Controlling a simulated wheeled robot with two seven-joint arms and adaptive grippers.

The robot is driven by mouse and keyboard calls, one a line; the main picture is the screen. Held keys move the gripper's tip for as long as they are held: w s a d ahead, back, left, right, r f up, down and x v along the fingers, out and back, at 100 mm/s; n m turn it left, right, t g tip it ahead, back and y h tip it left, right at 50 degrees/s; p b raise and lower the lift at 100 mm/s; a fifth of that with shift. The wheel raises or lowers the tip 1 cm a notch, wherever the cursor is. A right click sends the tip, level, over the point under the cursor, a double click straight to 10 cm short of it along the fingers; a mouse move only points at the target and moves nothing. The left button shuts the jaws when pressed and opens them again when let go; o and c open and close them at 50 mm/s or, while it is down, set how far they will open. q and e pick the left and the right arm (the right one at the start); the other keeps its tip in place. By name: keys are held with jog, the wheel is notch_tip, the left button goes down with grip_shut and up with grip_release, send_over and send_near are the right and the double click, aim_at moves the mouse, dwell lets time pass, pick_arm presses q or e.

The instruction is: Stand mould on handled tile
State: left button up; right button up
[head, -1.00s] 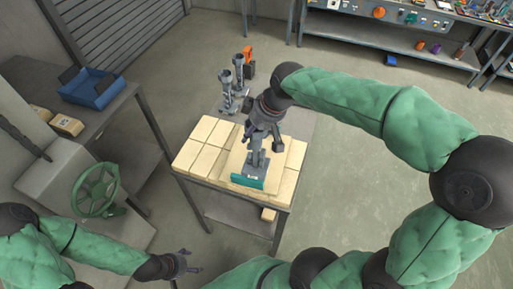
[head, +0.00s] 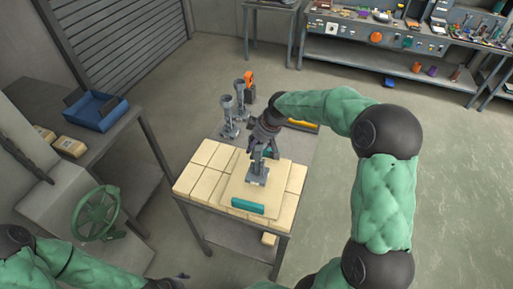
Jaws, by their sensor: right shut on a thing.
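My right gripper (head: 264,147) comes down from the back right and is shut on the grey mould (head: 257,177), whose flat grey foot shows below the fingers. The mould looks upright over the middle of the pale handled tile (head: 236,188). I cannot tell whether its foot touches the tile. The tile lies on the pale bricks and has a teal handle (head: 247,206) along its front edge. Another teal piece (head: 269,154) shows at its far side, partly hidden by the gripper. My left gripper (head: 181,278) is at the bottom edge, mostly out of view.
Two grey funnel-topped pieces (head: 229,117) stand at the back left of the brick-topped table (head: 207,155). An orange and black object (head: 249,88) is behind them. A yellow and dark item (head: 302,125) lies at the back right, near my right arm. A green handwheel (head: 96,213) is at left.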

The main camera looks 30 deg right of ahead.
jog(key=shift+w+d+f, duration=0.15)
jog(key=shift+w+f, duration=0.1)
jog(key=shift+f, duration=1.55)
jog(key=shift+f, duration=0.2)
jog(key=o, duration=1.7)
jog(key=shift+r, duration=0.1)
jog(key=shift+r, duration=0.2)
jog(key=v, duration=1.1)
jog(key=shift+s+r, duration=0.25)
jog(key=shift+r, duration=0.1)
